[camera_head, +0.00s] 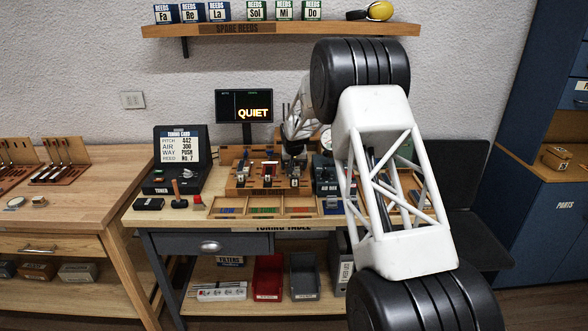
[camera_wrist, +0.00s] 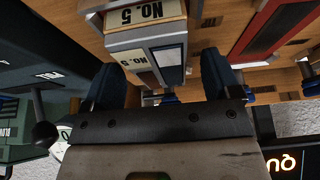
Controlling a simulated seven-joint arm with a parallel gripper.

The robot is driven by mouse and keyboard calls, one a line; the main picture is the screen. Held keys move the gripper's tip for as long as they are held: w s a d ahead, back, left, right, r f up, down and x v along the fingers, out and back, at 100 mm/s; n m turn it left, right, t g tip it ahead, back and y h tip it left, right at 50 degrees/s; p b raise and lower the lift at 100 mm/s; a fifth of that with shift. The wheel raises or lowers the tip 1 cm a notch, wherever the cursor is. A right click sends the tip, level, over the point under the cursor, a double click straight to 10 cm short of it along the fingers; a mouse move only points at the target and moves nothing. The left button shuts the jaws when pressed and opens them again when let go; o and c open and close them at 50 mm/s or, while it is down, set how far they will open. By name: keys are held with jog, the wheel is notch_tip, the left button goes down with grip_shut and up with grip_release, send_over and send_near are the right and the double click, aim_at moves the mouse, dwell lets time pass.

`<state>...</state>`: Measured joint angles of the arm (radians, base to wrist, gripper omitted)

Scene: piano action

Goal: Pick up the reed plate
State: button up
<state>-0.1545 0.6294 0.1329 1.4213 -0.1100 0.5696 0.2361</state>
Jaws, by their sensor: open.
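My gripper (camera_wrist: 161,62) is open, its two dark blue fingers apart. In the wrist view, a grey block with a cream NO. 5 label (camera_wrist: 148,14) and a smaller NO. 5 tag (camera_wrist: 133,59) reaches the space between the fingertips. I see no grip on it. I cannot tell which part is the reed plate. In the head view, my gripper (camera_head: 294,148) is over the wooden rack (camera_head: 240,188) on the tuning table; its fingertips are small and partly hidden by the rack's upright pieces.
A blue air box (camera_head: 330,200) stands right of the rack. The tuning card case (camera_head: 180,160) stands left. A tray with coloured compartments (camera_head: 264,211) lies in front. The QUIET screen (camera_head: 244,106) stands behind, below the spare reeds shelf (camera_head: 350,30). My arm hides the table's right part.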

jog(key=c, duration=1.1)
jog(key=shift+r, duration=0.15)
notch_tip(320, 180, up, 28)
jog(key=shift+f, duration=0.1)
dwell(0.6)
